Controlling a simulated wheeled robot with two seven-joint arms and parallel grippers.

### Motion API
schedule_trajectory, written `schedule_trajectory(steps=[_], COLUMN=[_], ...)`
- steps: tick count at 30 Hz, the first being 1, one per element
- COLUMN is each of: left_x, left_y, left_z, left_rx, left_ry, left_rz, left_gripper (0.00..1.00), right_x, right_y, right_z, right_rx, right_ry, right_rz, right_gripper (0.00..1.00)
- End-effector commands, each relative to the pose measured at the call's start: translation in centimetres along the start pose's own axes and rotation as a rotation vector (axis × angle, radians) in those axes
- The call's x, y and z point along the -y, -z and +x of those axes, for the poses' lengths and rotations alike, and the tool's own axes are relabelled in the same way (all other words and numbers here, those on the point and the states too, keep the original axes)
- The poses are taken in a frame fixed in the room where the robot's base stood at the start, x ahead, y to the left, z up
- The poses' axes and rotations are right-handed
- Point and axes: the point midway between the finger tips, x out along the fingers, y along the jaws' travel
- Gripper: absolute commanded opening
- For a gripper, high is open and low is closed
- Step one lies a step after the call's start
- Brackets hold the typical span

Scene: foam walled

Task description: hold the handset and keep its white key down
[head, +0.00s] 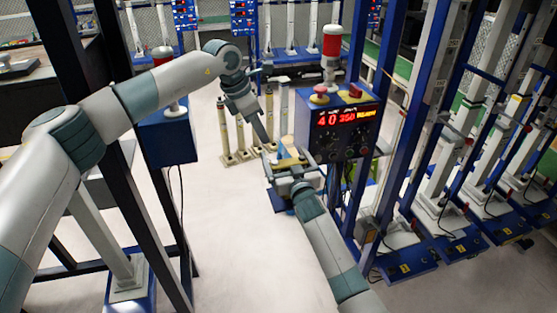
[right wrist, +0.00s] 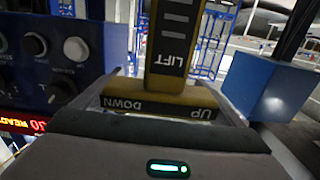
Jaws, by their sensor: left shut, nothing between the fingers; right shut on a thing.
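The handset (right wrist: 172,84) is yellow with black panels lettered LIFT, UP and DOWN. In the right wrist view it stands between the fingers of my right gripper (right wrist: 178,98), which is shut on it. In the head view the handset (head: 291,161) shows small and yellowish at my right gripper (head: 290,170), in front of the control box. My left gripper (head: 267,146) is shut and empty, pointing down with its tip at or just above the handset. I cannot make out the white key, nor tell whether the tip touches or presses it.
A blue control box (head: 337,125) with a red display, knobs and a red-and-white beacon (head: 331,45) stands just behind the grippers. Blue posts and machines line the right. Several upright posts (head: 222,130) stand behind my left gripper. The pale floor at lower centre is clear.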

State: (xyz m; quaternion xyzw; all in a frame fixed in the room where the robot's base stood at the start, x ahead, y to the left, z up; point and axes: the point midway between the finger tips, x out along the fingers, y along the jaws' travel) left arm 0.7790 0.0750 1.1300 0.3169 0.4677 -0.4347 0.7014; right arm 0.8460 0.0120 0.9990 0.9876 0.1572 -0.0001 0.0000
Motion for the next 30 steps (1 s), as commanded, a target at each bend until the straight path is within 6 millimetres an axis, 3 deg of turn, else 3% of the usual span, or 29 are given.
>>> schedule_trajectory(steps=[7,18,30], left_x=[0.5,0.4,0.3], left_y=[-1.0,-3.0,-3.3], left_z=[1.2,-0.7,-1.2], left_rx=[0.095,0.267,0.286], left_ry=[-0.116,-0.354,-0.386], left_rz=[0.136,0.312,0.329], left_gripper=[0.00,0.00,0.00], right_x=[0.0,0.0,0.0], right_y=[-0.1,-0.1,-0.1], right_z=[0.0,0.0,0.0], right_rx=[0.002,0.002,0.002], right_ry=[-0.001,-0.001,0.000], right_rz=[0.000,0.000,0.000], right_gripper=[0.67,0.67,0.67])
